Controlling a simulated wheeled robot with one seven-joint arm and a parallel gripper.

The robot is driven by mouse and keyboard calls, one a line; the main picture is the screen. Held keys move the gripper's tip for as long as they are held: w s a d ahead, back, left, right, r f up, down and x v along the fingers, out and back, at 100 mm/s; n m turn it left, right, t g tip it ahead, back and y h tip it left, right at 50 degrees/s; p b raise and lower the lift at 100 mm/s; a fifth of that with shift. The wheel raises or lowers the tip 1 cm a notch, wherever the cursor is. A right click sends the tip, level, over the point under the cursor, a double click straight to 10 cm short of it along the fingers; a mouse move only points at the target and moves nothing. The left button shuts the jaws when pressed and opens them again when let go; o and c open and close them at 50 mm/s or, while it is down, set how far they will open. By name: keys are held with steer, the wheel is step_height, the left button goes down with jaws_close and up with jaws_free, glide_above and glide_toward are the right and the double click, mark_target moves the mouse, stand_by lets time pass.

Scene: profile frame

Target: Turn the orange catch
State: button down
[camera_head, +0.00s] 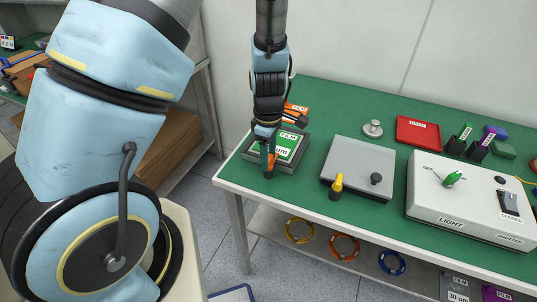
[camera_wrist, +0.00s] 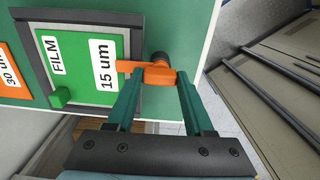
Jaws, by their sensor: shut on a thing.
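The orange catch (camera_wrist: 158,74) sits beside the dark grey frame (camera_wrist: 135,20) at the table's edge. Its narrow arm points left in the wrist view, over the frame's rim to the edge of the green film plate marked 15 um (camera_wrist: 75,50). My gripper (camera_wrist: 160,76) is shut on the catch, one finger on each side of it. In the head view, my gripper (camera_head: 268,155) comes down at the near-left part of the frame (camera_head: 284,166), and the catch (camera_head: 271,160) shows only partly between the fingers. The film plate (camera_head: 290,142) lies in the frame.
An orange film plate (camera_head: 297,112) lies behind the frame. A grey plate (camera_head: 360,165) with a yellow knob (camera_head: 337,185) and black knob stands to the right, then a white light box (camera_head: 450,205). Bare green tabletop (camera_head: 320,105) lies between them.

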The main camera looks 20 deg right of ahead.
steer(key=shift+c, duration=1.4)
jaws_free()
step_height(320, 180, up, 11)
steer(key=shift+a+f, duration=0.1)
steer(key=a+r+m, duration=0.2)
steer(key=a+m, duration=0.1)
steer(key=a, duration=0.5)
steer(key=w+a+r+m+t, duration=0.1)
steer(key=a+m, duration=0.3)
steer(key=a, duration=0.4)
steer(key=a+r+m, duration=0.3)
steer(key=a, duration=0.6)
steer(key=shift+w+r+m+t, duration=0.25)
steer(key=shift+r+m+t, duration=0.05)
steer(key=shift+r+m, duration=0.1)
